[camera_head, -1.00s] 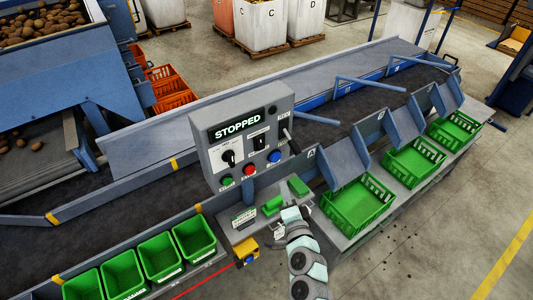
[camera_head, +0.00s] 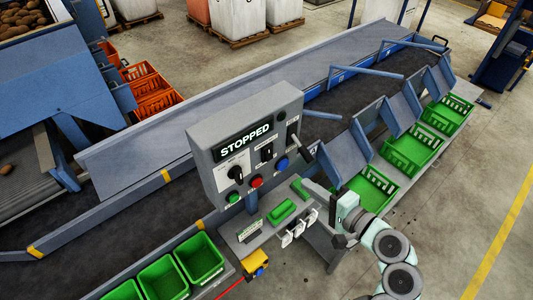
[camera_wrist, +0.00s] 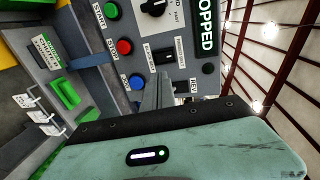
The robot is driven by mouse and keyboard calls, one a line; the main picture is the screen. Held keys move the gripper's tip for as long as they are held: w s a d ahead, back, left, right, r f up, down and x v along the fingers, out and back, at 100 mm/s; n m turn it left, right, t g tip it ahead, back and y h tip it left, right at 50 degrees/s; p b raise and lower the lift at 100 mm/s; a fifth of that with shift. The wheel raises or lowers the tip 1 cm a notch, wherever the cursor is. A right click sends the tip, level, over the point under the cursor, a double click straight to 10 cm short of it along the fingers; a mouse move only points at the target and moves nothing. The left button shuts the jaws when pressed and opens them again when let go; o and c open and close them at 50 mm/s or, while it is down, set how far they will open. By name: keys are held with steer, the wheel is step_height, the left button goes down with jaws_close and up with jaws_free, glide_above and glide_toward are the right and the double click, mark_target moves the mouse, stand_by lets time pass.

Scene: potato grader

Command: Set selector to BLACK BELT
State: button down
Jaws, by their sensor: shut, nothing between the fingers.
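The grey control panel (camera_head: 205,165) stands beside the belt, with a lit STOPPED display (camera_head: 243,141). It carries a left black knob (camera_head: 236,173) and a middle black selector (camera_head: 267,153). In the head view, my gripper (camera_head: 308,186) is in front of the panel's lower right. Contact with the selector cannot be told.
Green (camera_head: 233,198), red (camera_head: 256,181) and blue (camera_head: 281,163) buttons line the panel's lower part. A shelf (camera_head: 240,245) below holds green blocks and tags. The dark belt (camera_head: 110,205) runs behind the panel.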

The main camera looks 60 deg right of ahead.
mark_target(270, 158)
steer(key=shift+s+a, duration=0.1)
steer(key=shift+s, duration=0.05)
steer(key=p+x, duration=0.3)
steer(key=x, duration=1)
steer(key=shift+r, duration=0.1)
steer(key=shift+w+d, duration=0.25)
steer(key=shift+w, duration=0.2)
steer(key=shift+f, duration=0.25)
